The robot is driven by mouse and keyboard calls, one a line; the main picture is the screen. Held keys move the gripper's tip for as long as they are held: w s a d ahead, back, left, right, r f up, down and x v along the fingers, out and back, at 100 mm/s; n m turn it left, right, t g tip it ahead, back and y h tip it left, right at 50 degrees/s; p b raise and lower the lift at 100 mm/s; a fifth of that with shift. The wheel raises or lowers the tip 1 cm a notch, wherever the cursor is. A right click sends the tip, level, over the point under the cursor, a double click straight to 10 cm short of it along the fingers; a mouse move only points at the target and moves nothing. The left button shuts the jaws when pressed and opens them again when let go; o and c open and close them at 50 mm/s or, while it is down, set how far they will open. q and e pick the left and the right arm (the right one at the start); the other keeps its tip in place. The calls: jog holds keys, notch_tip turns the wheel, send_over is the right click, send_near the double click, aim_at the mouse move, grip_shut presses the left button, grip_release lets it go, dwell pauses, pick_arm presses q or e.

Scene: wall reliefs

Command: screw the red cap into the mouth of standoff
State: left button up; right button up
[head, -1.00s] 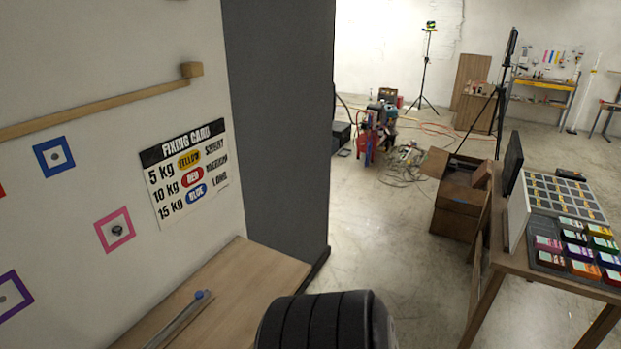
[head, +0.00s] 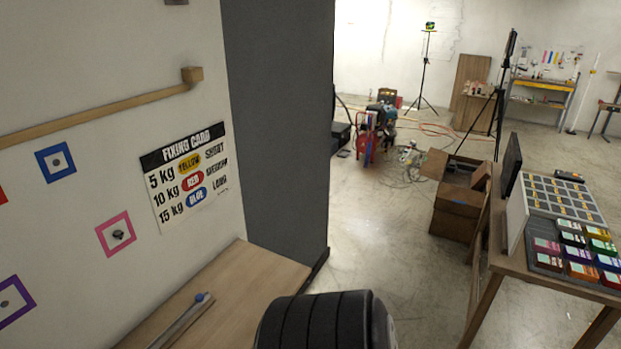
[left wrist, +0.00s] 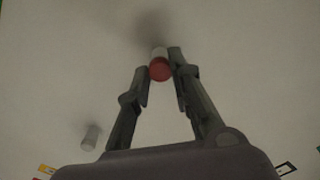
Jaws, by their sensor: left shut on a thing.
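In the left wrist view, the red cap (left wrist: 160,70) sits between the fingertips of my left gripper (left wrist: 161,74), which is shut on it. A pale standoff (left wrist: 159,51) shows just beyond the cap and in line with it, against the wall. The cap hides the standoff's mouth. I cannot tell whether the cap touches it or how deep it sits. A second pale standoff (left wrist: 91,137) stands out from the wall at the lower left, apart from the fingers. The head view shows neither the cap nor my grippers.
In the head view, a fixing card (head: 185,175) hangs on the white wall near pink (head: 117,235) and blue (head: 55,161) square frames. A wooden bench (head: 245,290) bears a rod with a blue end (head: 199,297). A table (head: 490,262) with colored boxes stands right.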

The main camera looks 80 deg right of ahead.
pick_arm(q)
jog(key=shift+m, duration=0.4)
jog(key=m, duration=0.4)
jog(key=shift+m, duration=0.4)
jog(key=o, duration=0.7)
jog(key=shift+a, duration=0.1)
jog(key=n, duration=2.3)
jog(key=shift+d, duration=0.2)
